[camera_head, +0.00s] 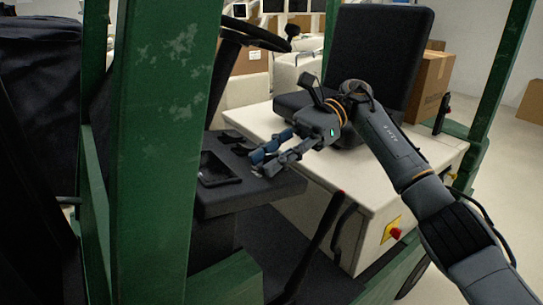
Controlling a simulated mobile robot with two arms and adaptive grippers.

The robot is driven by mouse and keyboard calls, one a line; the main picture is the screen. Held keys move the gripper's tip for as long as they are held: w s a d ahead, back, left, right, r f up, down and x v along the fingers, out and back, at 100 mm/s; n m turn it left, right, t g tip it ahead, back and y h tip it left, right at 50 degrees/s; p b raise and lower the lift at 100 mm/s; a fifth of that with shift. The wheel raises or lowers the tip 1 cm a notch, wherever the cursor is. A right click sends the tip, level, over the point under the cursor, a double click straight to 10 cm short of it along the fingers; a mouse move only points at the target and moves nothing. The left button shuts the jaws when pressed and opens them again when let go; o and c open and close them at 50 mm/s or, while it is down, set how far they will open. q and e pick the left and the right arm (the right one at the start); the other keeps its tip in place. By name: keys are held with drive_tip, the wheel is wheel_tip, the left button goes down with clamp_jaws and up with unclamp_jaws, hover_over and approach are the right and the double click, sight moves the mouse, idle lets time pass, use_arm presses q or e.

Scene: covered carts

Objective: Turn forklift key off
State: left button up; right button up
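The green-framed forklift (160,150) fills the view, with its dark dashboard (235,185) in the middle. My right gripper (261,164) reaches in from the right over the seat base, with its fingertips low at the dashboard's right part. Its two fingers show a narrow gap between them. The key cannot be made out; the fingers may hide it, and I cannot tell whether they touch it. My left gripper is not in view.
The black steering wheel (255,35) stands above the dashboard. A black seat (378,60) sits on the cream base (375,180) beneath my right arm. A lever (322,230) rises below the gripper. Green posts stand left and right. Cardboard boxes (432,85) are behind.

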sight(272, 154)
wheel_tip(272, 154, up, 10)
drive_tip(key=shift+f, duration=0.1)
idle(0.4)
